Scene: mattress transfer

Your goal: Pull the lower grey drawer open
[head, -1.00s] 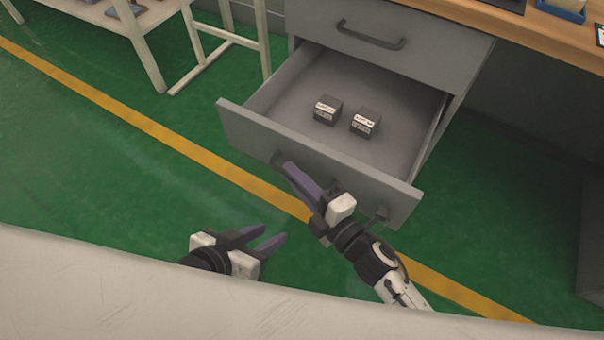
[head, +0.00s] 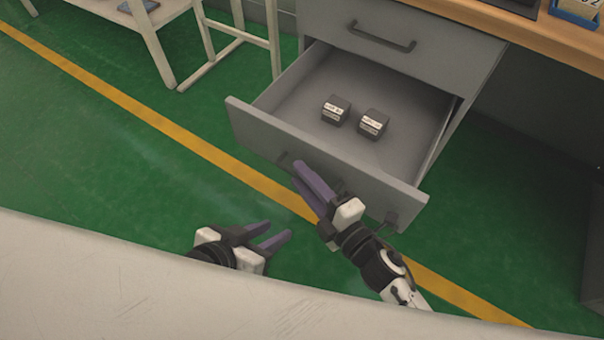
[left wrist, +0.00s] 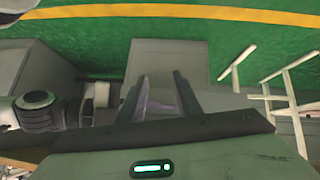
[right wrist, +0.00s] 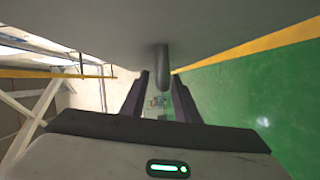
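My right gripper (head: 311,182) is at the drawer front. The right wrist view shows its fingers apart, with the handle bar (right wrist: 161,66) between them and gaps beside it. My left gripper (head: 279,234) is open and empty, lower left of the drawer, above the floor. The drawer also shows in the left wrist view (left wrist: 165,58).
The shut upper drawer (head: 410,30) is above, under a wooden desktop (head: 480,20). A white-framed rack (head: 165,45) stands to the left. A pale curved surface (head: 120,285) fills the foreground. The green floor (head: 110,150) left of the drawer is clear.

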